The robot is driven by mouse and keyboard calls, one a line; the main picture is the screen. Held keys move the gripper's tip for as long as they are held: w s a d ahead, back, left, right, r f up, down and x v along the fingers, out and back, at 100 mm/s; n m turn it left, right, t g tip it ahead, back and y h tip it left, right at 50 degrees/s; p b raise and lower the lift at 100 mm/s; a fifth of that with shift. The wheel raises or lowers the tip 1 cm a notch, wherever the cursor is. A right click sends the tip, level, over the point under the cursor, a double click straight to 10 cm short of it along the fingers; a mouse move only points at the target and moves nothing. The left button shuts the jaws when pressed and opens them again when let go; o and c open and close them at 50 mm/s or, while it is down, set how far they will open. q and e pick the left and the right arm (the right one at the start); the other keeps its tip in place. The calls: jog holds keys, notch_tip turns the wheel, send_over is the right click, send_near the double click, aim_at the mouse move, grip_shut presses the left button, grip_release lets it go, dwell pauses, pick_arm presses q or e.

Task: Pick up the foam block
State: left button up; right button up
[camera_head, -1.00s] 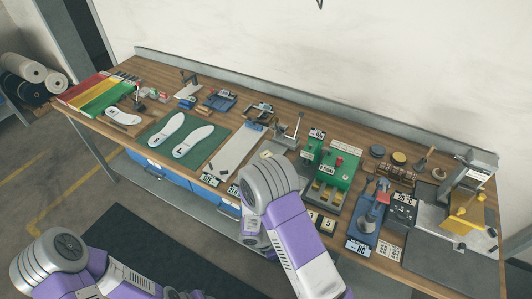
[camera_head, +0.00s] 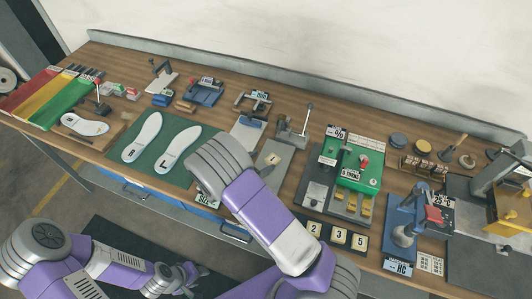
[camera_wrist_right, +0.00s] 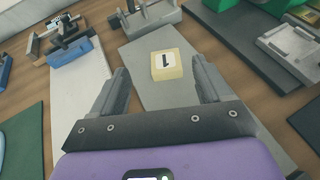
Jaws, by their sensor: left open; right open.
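The foam block is a pale yellow cube with a black 1 on a white label. It lies on a grey plate (camera_wrist_right: 150,92). In the right wrist view the foam block (camera_wrist_right: 168,65) appears between the fingertips of my right gripper (camera_wrist_right: 160,72), with gaps on both sides; its height below them is unclear. My right gripper is open and empty. In the head view the foam block (camera_head: 272,158) shows just right of my right arm, which hides most of that gripper. My left gripper (camera_head: 186,277) is low in front of the bench, away from the block.
Blocks numbered 2, 3 and 5 (camera_head: 337,235) lie at the bench's front edge. A green fixture (camera_head: 355,165) stands right of the plate, a clamp stand (camera_head: 296,128) behind it. A green mat (camera_head: 145,165) with white insoles lies left.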

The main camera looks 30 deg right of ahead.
aim_at(275, 157)
jog(key=shift+s+d+f, duration=0.1)
jog(key=shift+s+d, duration=0.15)
jog(key=shift+d, duration=0.25)
jog(key=shift+d+f, duration=0.2)
jog(key=shift+d, duration=0.05)
jog(key=x, duration=0.2)
jog(key=f+x, duration=0.1)
jog(key=x, duration=0.2)
jog(key=shift+w+a, duration=0.1)
jog(key=shift+a, duration=0.15)
pick_arm(q)
jog(key=shift+s+f, duration=0.15)
jog(key=shift+s, duration=0.15)
pick_arm(e)
jog(key=c, duration=1.1)
jog(key=shift+r, duration=0.15)
